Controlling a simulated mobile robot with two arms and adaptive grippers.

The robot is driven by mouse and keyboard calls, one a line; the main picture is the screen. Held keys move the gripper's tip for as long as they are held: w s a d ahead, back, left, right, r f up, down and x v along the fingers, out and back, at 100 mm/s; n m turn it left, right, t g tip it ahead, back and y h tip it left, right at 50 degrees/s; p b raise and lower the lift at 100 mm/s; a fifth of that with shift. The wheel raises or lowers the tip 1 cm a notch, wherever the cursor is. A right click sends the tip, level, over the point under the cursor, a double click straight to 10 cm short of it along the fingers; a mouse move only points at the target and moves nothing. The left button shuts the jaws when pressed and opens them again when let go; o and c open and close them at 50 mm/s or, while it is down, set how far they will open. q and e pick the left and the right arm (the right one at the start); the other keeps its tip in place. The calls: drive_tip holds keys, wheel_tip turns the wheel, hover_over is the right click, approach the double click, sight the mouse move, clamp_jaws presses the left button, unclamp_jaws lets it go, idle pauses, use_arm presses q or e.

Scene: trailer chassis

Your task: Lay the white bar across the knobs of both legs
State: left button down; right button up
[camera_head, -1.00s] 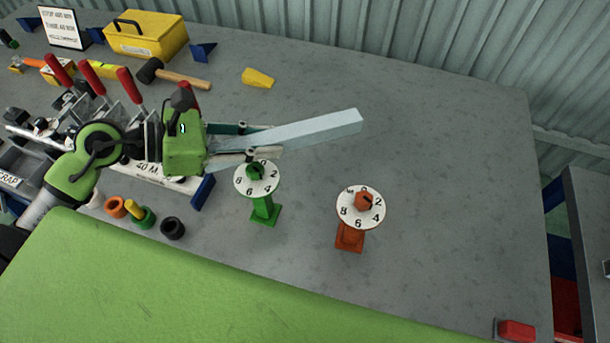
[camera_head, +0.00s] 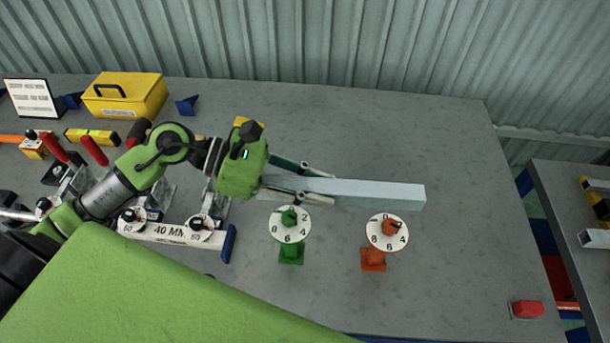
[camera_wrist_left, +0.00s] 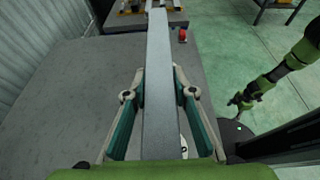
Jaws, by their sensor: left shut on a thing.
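My left gripper (camera_head: 318,185) is shut on the white bar (camera_head: 385,193), holding it near one end. The bar points right, above the table and behind the two dials in the head view. In the left wrist view the bar (camera_wrist_left: 158,70) runs straight away between the fingers (camera_wrist_left: 160,95). The green leg (camera_head: 291,252) stands upright with a numbered white dial and green knob (camera_head: 289,217). The orange leg (camera_head: 373,260) stands to its right with a similar dial and orange knob (camera_head: 390,227). My right gripper (camera_wrist_left: 240,102) shows small at the right of the wrist view; its jaws are unclear.
A white "40 MM" fixture (camera_head: 170,232) with dials lies left of the green leg. A yellow toolbox (camera_head: 123,95) and a sign (camera_head: 32,98) stand at the back left. A red block (camera_head: 527,309) lies at the front right. The table's right side is mostly clear.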

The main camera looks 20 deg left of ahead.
use_arm(q)
drive_tip(key=shift+d, duration=0.25)
drive_tip(key=shift+w+d+f+b, duration=0.15)
drive_tip(key=shift+d+f+b, duration=0.15)
drive_tip(key=shift+f, duration=0.3)
drive_tip(key=shift+w+d+f+b, duration=0.15)
drive_tip(key=shift+f+b, duration=0.2)
drive_tip(key=shift+f, duration=0.2)
wheel_tip(320, 180, down, 4)
drive_tip(key=shift+s+a+f+b, duration=0.15)
drive_tip(key=shift+f+b, duration=0.1)
drive_tip(key=shift+b, duration=0.9)
use_arm(e)
drive_tip(key=w+d+f, duration=0.2)
drive_tip(key=d+f, duration=0.1)
drive_tip(key=shift+w+f, duration=0.25)
drive_tip(key=shift+w, duration=0.1)
use_arm(q)
drive_tip(key=shift+f+b, duration=0.55)
drive_tip(key=shift+b, duration=0.1)
use_arm(e)
drive_tip(key=shift+f, duration=0.65)
use_arm(q)
drive_tip(key=shift+f+b, duration=0.25)
drive_tip(key=shift+b, duration=0.1)
use_arm(e)
drive_tip(key=shift+a+f, duration=0.15)
drive_tip(key=shift+f, duration=0.15)
